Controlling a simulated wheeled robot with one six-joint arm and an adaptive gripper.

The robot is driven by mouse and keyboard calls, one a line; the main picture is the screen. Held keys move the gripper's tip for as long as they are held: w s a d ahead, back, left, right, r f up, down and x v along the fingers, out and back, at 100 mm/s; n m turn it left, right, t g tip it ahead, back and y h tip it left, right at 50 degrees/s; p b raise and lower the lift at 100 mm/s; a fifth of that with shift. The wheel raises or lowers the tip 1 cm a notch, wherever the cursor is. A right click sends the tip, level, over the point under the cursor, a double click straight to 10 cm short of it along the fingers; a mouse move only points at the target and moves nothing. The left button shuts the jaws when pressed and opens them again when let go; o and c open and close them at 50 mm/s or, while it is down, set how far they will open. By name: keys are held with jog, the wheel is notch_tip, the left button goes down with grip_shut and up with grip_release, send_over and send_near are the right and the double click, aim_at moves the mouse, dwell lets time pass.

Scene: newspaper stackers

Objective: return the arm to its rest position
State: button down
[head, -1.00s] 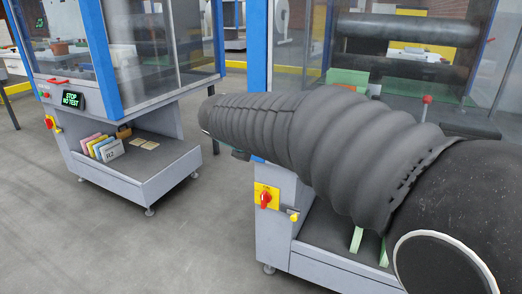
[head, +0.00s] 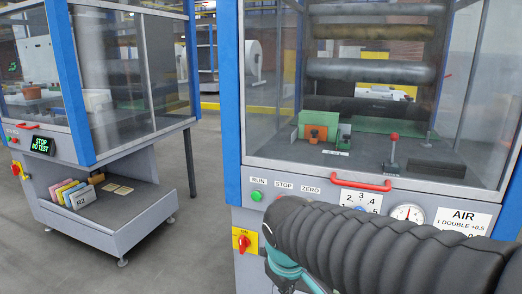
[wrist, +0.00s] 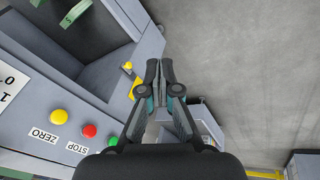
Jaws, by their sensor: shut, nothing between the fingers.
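My gripper (wrist: 159,70) shows in the wrist view with its two dark fingers together and nothing between them. It points down past the front of a grey machine, over the grey floor. In the head view my arm, in a black ribbed sleeve, crosses the lower right in front of the machine's panel (head: 262,200). A teal part of my arm shows below the sleeve, and the gripper's fingers are hidden there.
The near machine has a glass-fronted cabinet with a red handle (head: 358,182), a gauge (head: 407,213) and a red-and-yellow switch (head: 243,240). A second machine (head: 95,230) with folders on its shelf stands left. Floor (head: 190,262) between them is clear.

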jog(key=s+d+r+m+t, duration=0.1)
jog(key=s+d+m, duration=0.6)
jog(key=s+d, duration=0.3)
jog(key=shift+s+d+m+t, duration=0.3)
jog(key=shift+s+m+t, duration=0.1)
dwell(0.9)
